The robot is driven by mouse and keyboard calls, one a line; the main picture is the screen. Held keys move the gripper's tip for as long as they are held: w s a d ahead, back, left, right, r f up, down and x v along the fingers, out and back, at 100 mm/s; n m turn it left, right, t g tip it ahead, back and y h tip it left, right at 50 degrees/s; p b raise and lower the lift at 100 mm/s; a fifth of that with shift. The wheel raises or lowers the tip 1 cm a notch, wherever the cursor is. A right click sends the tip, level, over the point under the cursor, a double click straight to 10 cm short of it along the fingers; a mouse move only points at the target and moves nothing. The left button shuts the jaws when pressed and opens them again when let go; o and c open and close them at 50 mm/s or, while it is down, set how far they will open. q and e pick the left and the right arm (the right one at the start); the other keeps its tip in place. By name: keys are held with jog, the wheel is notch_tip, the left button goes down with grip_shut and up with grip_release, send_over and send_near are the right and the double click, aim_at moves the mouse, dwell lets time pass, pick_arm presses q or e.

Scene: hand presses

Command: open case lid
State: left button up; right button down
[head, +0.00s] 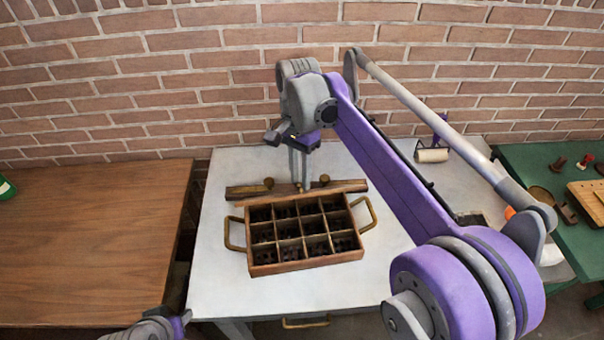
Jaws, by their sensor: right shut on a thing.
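A wooden case (307,264) with brass side handles stands on the pale table. Its top is open, showing a grid of compartments with dark contents. The case lid (345,187) shows as a narrow brown strip along the case's back edge, seen nearly edge-on, with small brass parts on it. My right gripper (299,186) points down behind the case, shut on the lid near its middle. The exact grip point is too small to tell. Part of my left arm shows at the bottom left edge; its jaws are out of view.
The pale table (225,285) is clear in front of the case. A green table (530,160) at right holds small items and a wooden block. A white roll (432,155) lies at the back right. A brick wall closes the back.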

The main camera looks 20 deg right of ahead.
pick_arm(q)
jog(key=shift+c, duration=0.4)
dwell(0.6)
